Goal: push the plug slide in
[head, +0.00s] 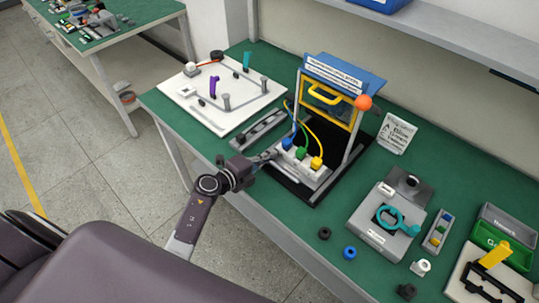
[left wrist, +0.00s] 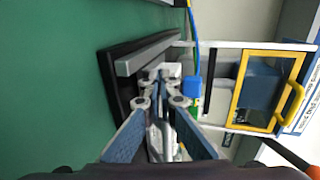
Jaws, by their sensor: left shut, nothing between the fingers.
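The plug slide (head: 305,178) is a light grey block with a blue plug (head: 287,143), a green plug (head: 301,153) and a yellow plug (head: 316,163) in a row. It sits on a black base (head: 300,192) in front of a yellow-framed door. My left gripper (head: 273,154) is shut and empty at the slide's left front end, close to the blue plug; I cannot tell whether it touches. In the left wrist view its fingers (left wrist: 161,78) point at the pale slide, which they partly hide. The blue plug (left wrist: 192,88) shows just right of them. My right gripper is not in view.
The yellow-framed door (head: 325,97) with a blue sign and an orange ball (head: 363,102) stands behind the slide. A grey rail (head: 258,131) and a white board (head: 222,100) lie to the left. A grey fixture (head: 385,222) stands to the right. Green bench shows between them.

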